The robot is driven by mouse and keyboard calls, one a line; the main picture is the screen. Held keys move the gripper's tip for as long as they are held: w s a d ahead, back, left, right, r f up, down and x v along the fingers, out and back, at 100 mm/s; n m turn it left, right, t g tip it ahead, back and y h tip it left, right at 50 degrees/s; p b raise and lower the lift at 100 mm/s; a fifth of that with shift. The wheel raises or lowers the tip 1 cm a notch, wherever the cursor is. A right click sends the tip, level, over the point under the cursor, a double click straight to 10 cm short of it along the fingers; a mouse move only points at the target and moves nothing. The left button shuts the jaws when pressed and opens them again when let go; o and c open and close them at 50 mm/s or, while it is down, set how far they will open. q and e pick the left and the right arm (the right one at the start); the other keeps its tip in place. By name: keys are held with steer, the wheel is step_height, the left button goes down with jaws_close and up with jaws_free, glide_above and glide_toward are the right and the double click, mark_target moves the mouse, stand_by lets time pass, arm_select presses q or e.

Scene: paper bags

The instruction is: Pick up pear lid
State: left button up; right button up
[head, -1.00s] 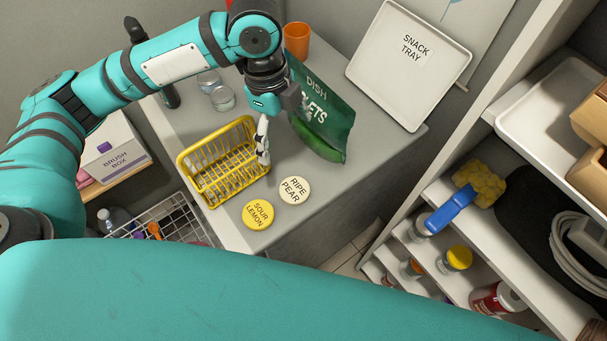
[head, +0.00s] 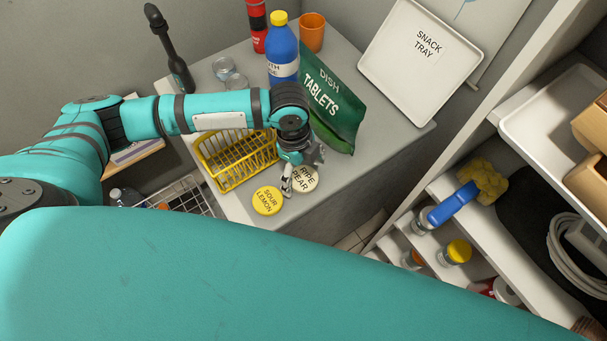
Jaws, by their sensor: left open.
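The pear lid (head: 306,181) is a round cream lid marked "RIPE PEAR". It lies flat on the grey counter near its front edge. My left gripper (head: 289,188) is open and points down at the lid's left side, covering part of it. I cannot tell whether the fingers touch the lid. The yellow lid marked "SOUR LEMON" (head: 267,201) lies just left of the gripper. My right gripper is not in view.
A yellow wire basket (head: 225,176) stands left of the lids. A snack tray (head: 395,72) leans at the back. Shelves (head: 470,225) stand right.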

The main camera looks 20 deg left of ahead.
arm_select(q)
steer(key=shift+d+f, duration=0.1)
steer(key=shift+f, duration=0.95)
steer(key=c, duration=1)
steer(key=shift+r, duration=0.15)
